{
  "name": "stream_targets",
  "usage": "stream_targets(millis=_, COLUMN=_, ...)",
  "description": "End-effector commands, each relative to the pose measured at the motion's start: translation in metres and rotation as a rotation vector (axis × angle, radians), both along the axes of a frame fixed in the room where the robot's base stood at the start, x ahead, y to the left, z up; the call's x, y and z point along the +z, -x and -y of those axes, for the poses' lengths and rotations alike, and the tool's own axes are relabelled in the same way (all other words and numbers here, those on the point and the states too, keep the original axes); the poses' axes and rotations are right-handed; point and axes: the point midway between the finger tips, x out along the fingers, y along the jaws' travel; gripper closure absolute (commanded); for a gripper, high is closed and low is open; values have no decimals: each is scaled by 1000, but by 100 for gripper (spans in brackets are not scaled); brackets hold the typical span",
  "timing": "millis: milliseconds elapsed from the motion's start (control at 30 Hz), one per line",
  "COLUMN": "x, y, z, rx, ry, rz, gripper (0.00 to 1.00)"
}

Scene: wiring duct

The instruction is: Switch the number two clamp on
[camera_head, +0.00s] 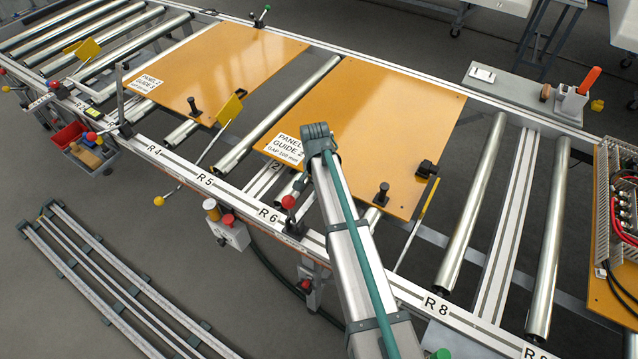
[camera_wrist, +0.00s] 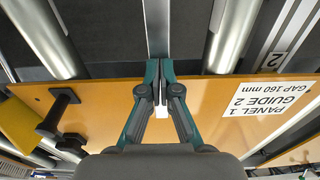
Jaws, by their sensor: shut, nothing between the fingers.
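A "2" mark (camera_head: 274,166) is on a metal crossbar beside the front edge of the right orange panel (camera_head: 385,120). The same "2" shows in the wrist view (camera_wrist: 275,62). A lever with a red ball (camera_head: 289,202) stands upright on a dark base at the front rail, by the R6 mark. I cannot tell whether it is the number two clamp. My gripper (camera_wrist: 160,68) is shut and empty over the panel's front edge, left of the panel's label in the wrist view. In the head view my arm hides the fingers.
Black posts (camera_head: 382,192) and yellow plates (camera_head: 229,109) stand around the panels. A second orange panel (camera_head: 215,68) lies to the left. Metal rollers (camera_head: 473,205) leave open gaps at right. A box with yellow and red buttons (camera_head: 230,233) hangs below the front rail.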

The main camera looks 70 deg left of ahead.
Motion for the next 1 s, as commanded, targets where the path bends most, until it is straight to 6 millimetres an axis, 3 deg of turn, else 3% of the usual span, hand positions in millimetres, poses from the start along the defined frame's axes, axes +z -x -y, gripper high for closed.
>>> stream_targets(millis=167, x=-5, y=-2, z=2, rx=-1, ry=7, rz=1, gripper=100)
stream_targets(millis=333, x=8, y=-3, z=3, rx=-4, ry=4, rz=2, gripper=100)
stream_targets(millis=1000, x=123, y=-7, z=3, rx=-10, ry=-5, rz=1, gripper=100)
